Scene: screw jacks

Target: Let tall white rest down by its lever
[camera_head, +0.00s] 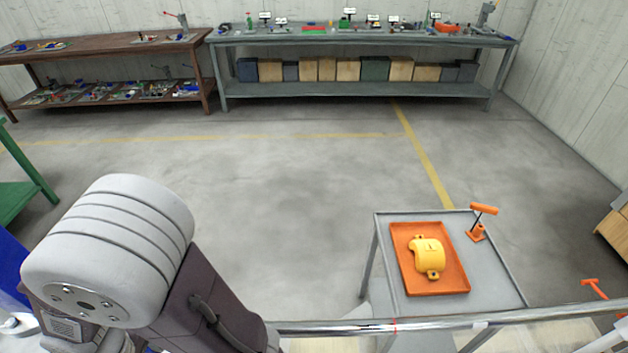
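I cannot make out a tall white rest for certain. A small orange jack (477,233) with a dark post and an orange bar lever (484,209) stands at the back right of the grey cart. Another orange lever (590,283) shows at the lower right edge; what it belongs to is mostly cut off. A tall grey jack-like stand (487,13) is at the right end of the far grey bench. One of my arms fills the lower left. Neither of my grippers is in view.
The grey cart (503,274) holds an orange tray (405,270) with a yellow housing (428,255) in it. The far grey bench (380,90) and a brown bench (90,48) hold small parts. A green table (15,195) stands left. The middle floor is clear.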

